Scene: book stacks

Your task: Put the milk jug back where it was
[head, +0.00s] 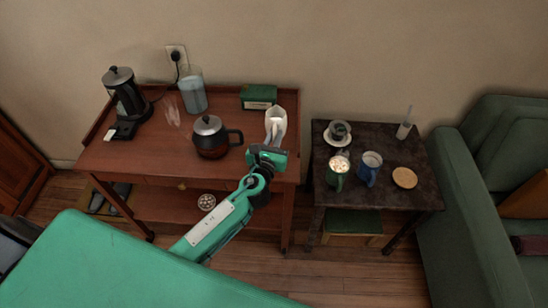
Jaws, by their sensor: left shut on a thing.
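The white milk jug (277,116) is at the right end of the wooden trolley's top (160,158), near its right edge. My left gripper (271,146) reaches in from the front and is shut on the jug. The gripper partly hides the jug's lower part, so I cannot tell whether the base touches the trolley top. My right gripper is not in view.
A dark teapot (211,138) stands left of the jug, and a green box (259,97) is behind it. A side table (325,205) to the right holds mugs (338,174) and a coaster (404,178).

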